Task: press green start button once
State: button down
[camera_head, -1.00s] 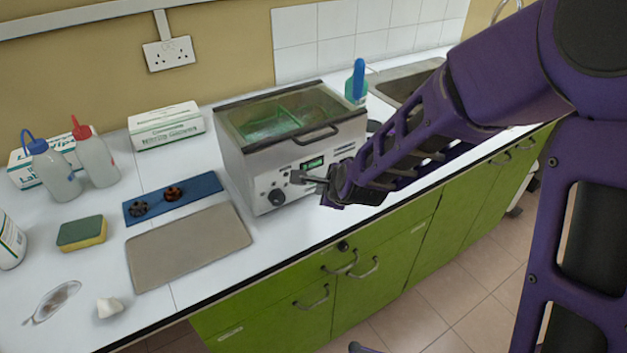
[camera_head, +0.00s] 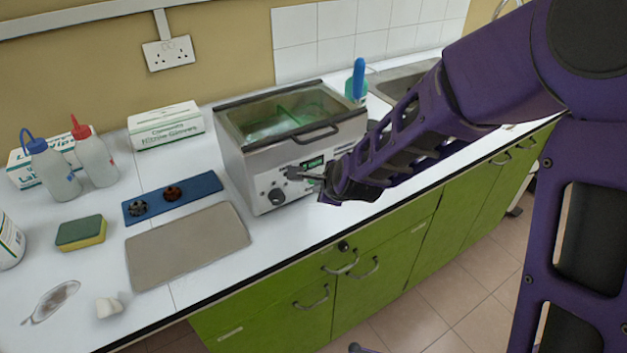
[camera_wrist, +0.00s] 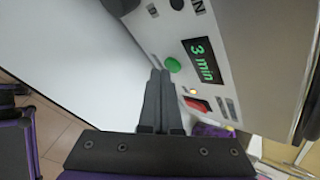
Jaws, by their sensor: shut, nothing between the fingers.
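The green start button (camera_wrist: 173,65) shows in the wrist view on the front panel of the metal bath (camera_head: 268,165). It is round and lies just beyond the fingertips. My gripper (camera_wrist: 160,74) is shut and empty, with its tips right beside the button's lower left edge; I cannot tell whether they touch the panel. In the head view my gripper (camera_head: 291,173) is in front of the panel and hides the button. A display (camera_wrist: 203,61) next to the button reads "3 min" in green. A red switch (camera_wrist: 197,104) sits below the display.
The bath has a glass lid with a black handle (camera_head: 312,135) and a dark knob (camera_head: 276,196). A grey mat (camera_head: 187,245), a blue holder (camera_head: 172,198) and a sponge (camera_head: 81,233) lie to its left. The white counter in front of the bath is clear.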

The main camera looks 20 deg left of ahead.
jog(key=shift+w+a, duration=0.25)
dwell(0.6)
dwell(0.3)
jog(key=shift+s+d+b, duration=0.5)
jog(key=shift+d, duration=0.05)
jog(key=shift+s+d, duration=0.25)
jog(key=shift+d, duration=0.15)
jog(key=shift+s+d+r, duration=0.1)
jog(key=shift+s+d, duration=0.75)
jog(key=shift+d, duration=0.1)
jog(key=shift+s+d, duration=0.55)
